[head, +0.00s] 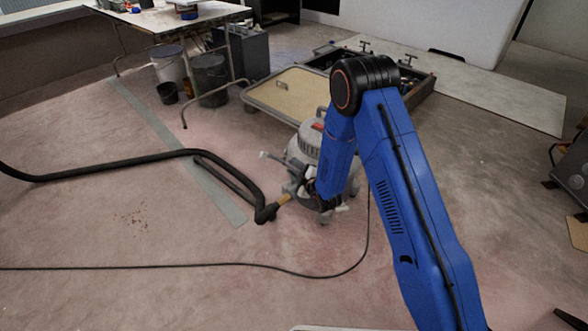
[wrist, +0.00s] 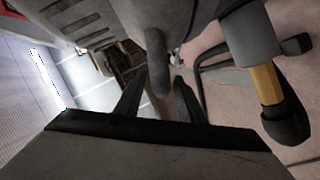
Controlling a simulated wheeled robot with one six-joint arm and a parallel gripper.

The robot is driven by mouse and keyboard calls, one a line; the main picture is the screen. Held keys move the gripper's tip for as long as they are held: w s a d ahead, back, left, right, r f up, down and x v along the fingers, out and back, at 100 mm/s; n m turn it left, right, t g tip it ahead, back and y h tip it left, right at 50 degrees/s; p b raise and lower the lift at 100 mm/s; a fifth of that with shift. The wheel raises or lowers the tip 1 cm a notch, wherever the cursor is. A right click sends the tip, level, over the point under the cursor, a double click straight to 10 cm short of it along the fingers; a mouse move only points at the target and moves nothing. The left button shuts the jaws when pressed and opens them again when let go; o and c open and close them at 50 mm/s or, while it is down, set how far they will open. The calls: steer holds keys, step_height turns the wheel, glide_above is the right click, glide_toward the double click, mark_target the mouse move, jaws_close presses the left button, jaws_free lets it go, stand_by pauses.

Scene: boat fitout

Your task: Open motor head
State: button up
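The vacuum cleaner (head: 311,146) stands on the floor at the middle of the head view. Its grey motor head has a red part on top, and a pale lever sticks out at its left. My arm hides part of its right side. In the wrist view the grey vacuum body (wrist: 85,22) fills the upper left, seen very close. My gripper (wrist: 159,88) is open. A grey rod-like part (wrist: 157,62), perhaps a latch or lever, shows between its fingers, with gaps at both sides. In the head view the gripper is low at the vacuum's front, mostly hidden.
A black hose (head: 130,162) joins the vacuum's left side through a tan connector (wrist: 266,82). A black cable (head: 190,266) crosses the floor. A table (head: 180,18) with buckets (head: 210,75) stands back left. A tan-topped cart (head: 290,92) is close behind the vacuum. The front-left floor is mostly clear.

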jaws_close()
steer(key=shift+r, duration=0.1)
